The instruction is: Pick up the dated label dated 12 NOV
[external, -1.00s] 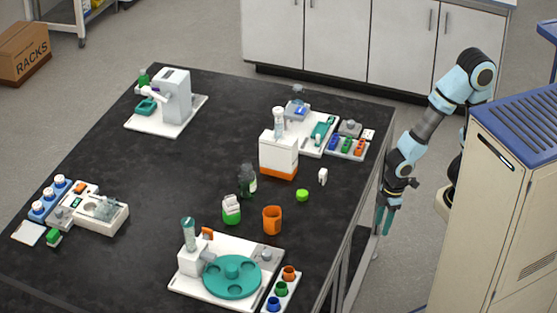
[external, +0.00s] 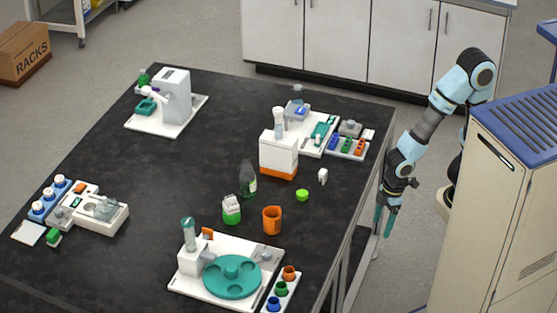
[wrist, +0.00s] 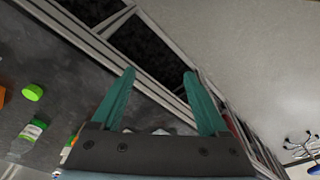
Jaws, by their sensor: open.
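No date can be read in either view, so I cannot tell which thing is the 12 NOV label. A small pale card (external: 369,134) lies at the right end of the rack by the back right station. A larger white card (external: 28,233) lies at the table's left edge. My gripper (external: 383,225) hangs beyond the table's right edge, pointing down, apart from everything on the table. In the wrist view, the teal fingers of my gripper (wrist: 158,76) are spread, with nothing between them.
The black table (external: 180,215) carries several stations. An orange mug (external: 272,220), a green-based jar (external: 231,210), a dark bottle (external: 247,180) and a green cap (external: 302,195) stand near the middle. A beige cabinet (external: 500,200) is close on my arm's right.

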